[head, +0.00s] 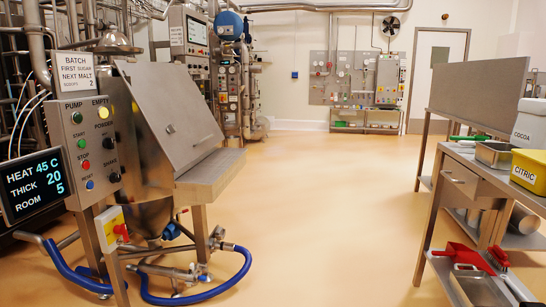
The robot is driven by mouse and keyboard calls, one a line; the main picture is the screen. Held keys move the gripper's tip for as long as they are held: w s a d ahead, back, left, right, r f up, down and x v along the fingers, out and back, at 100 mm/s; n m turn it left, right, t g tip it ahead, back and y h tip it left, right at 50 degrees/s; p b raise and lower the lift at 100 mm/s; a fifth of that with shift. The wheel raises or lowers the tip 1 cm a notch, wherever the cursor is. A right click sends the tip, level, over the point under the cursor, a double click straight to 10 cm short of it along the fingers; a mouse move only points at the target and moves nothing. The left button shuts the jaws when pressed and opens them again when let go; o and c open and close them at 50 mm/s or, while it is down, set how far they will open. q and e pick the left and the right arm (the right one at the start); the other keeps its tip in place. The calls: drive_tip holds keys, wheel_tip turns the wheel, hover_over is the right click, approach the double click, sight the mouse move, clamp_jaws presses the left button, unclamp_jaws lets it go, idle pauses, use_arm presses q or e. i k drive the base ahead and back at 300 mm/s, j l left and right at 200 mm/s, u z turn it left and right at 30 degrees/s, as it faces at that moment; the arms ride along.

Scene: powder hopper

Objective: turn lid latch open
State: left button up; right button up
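The powder hopper (148,165) stands at the left, a steel vessel with a tapering lower part. A slanted flat grey panel (170,115) at its top looks like the lid. A control panel (90,150) with buttons and knobs is in front of the hopper's left side. Neither of my grippers is in view.
A grey ledge (212,172) juts out right of the hopper. Blue hoses (243,268) and pipes lie low beneath it. A workbench (460,180) with a tray (494,154) and a yellow citric tub (530,172) stands at the right. The floor (325,215) between is clear.

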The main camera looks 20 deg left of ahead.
sight(171, 129)
drive_tip(key=i+u, duration=0.2)
drive_tip(key=i, duration=0.3)
drive_tip(key=i+l+u, duration=0.15)
drive_tip(key=i, duration=0.4)
drive_tip(key=i+l+u, duration=0.2)
drive_tip(key=i, duration=0.3)
